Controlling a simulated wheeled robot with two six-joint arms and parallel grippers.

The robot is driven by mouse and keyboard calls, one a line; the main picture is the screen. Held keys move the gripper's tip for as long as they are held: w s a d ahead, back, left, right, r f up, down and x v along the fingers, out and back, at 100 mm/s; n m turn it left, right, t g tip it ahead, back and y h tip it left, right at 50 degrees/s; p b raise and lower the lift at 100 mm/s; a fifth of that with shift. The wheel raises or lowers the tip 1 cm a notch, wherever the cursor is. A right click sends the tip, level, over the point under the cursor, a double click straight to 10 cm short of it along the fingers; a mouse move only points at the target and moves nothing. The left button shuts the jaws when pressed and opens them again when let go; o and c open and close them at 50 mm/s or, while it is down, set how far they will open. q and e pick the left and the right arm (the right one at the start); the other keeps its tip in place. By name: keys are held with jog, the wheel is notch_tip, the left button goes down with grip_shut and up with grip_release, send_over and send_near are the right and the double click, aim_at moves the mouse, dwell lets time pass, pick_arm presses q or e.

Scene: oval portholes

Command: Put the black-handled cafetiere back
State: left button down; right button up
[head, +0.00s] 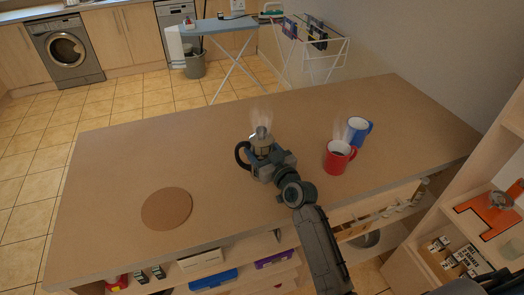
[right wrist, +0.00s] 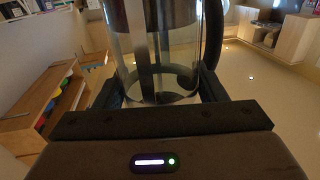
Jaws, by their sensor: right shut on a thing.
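The cafetiere (head: 262,138) is near the middle of the wooden counter in the head view, with steam above it. Its black handle (head: 241,154) points left. My right gripper (head: 270,164) is shut on its body from the near side. In the right wrist view the cafetiere's glass body (right wrist: 155,45) stands between the fingers, with the black handle (right wrist: 213,35) on the right. I cannot tell whether its base touches the counter. A round brown mat (head: 167,208) lies bare to the left. My left gripper is not in view.
A steaming red mug (head: 338,158) and blue mug (head: 357,131) stand on the counter (head: 110,170) to the right of the cafetiere. The counter between cafetiere and mat is clear. Shelves with boxes (head: 200,261) lie below the near edge. A wooden shelf unit (head: 440,225) stands at right.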

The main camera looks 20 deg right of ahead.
jog(key=o, duration=1.5)
jog(key=shift+r, duration=0.1)
jog(key=b+v, duration=0.2)
jog(key=v, duration=1)
